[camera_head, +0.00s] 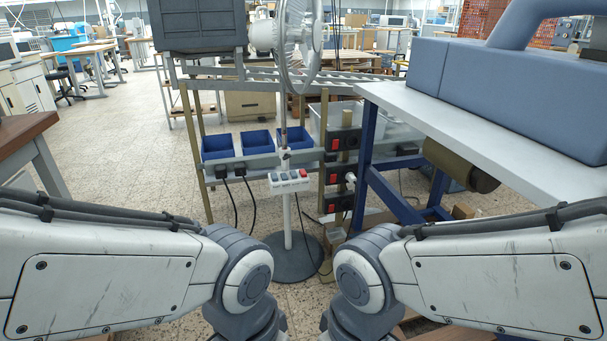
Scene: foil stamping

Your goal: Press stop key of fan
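A white standing fan (288,42) stands ahead of me on a round dark base (293,258). Its head is at the top centre, turned toward the right. Its control box (290,181) sits partway up the pole and faces me. The box has a row of several keys: grey-blue ones and one red key (303,173) at the right end. Key labels are too small to read. Both my arms come in from the sides and bend down at the bottom centre. Neither gripper shows. Nothing of mine touches the fan.
A metal rack behind the fan holds blue bins (217,146) and sockets with plugged black cords. Black switch boxes with red switches (333,144) are right of the pole. A white-topped table (400,97) with a blue-grey machine (520,90) is at right. Floor (130,170) is open at left.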

